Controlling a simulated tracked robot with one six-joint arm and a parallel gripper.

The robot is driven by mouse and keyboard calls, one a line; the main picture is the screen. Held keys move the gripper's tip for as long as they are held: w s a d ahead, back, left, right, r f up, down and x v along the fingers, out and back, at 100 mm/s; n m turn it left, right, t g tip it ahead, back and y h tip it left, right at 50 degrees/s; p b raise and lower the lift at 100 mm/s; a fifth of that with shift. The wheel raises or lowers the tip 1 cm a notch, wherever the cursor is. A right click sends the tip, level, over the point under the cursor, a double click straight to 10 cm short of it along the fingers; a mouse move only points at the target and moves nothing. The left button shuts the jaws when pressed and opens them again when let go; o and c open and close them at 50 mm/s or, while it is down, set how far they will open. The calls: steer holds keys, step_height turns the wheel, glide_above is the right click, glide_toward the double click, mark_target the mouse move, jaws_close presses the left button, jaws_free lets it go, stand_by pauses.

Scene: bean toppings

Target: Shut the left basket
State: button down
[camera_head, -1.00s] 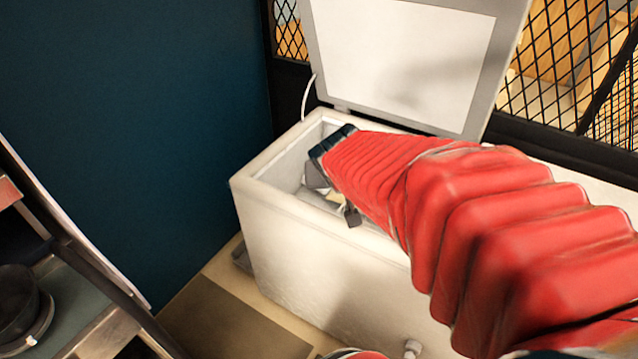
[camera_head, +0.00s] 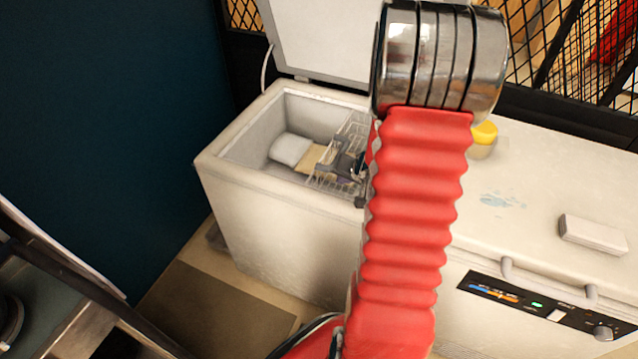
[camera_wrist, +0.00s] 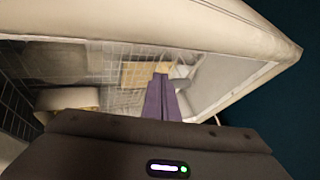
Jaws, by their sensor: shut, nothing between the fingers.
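The white chest freezer (camera_head: 275,240) has its left compartment open, with the left lid (camera_head: 325,40) standing up at the back. Inside this compartment is a wire basket (camera_head: 326,176) with packages around it. The wire mesh also shows in the wrist view (camera_wrist: 110,65). My gripper (camera_wrist: 161,80) is shut and empty, its purple fingers pointing into the view over the compartment. In the head view my red arm hides most of the gripper and the compartment's right end. I cannot tell whether the fingers touch the basket.
The freezer's right lid (camera_head: 560,190) is closed, with a white box (camera_head: 593,234) and a yellow-topped container (camera_head: 484,136) on it. A black mesh fence (camera_head: 560,60) stands behind. A dark blue wall (camera_head: 110,110) is at the left.

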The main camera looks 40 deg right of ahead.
steer(key=shift+s+f+y, duration=0.3)
steer(key=shift+f, duration=0.5)
steer(key=shift+f, duration=0.1)
steer(key=x, duration=0.9)
steer(key=shift+w+f, duration=0.15)
steer(key=shift+f, duration=0.15)
steer(key=w, duration=0.1)
steer(key=w+a, duration=0.1)
steer(key=shift+w, duration=0.4)
steer(key=shift+w+a, duration=0.35)
steer(key=shift+w, duration=0.15)
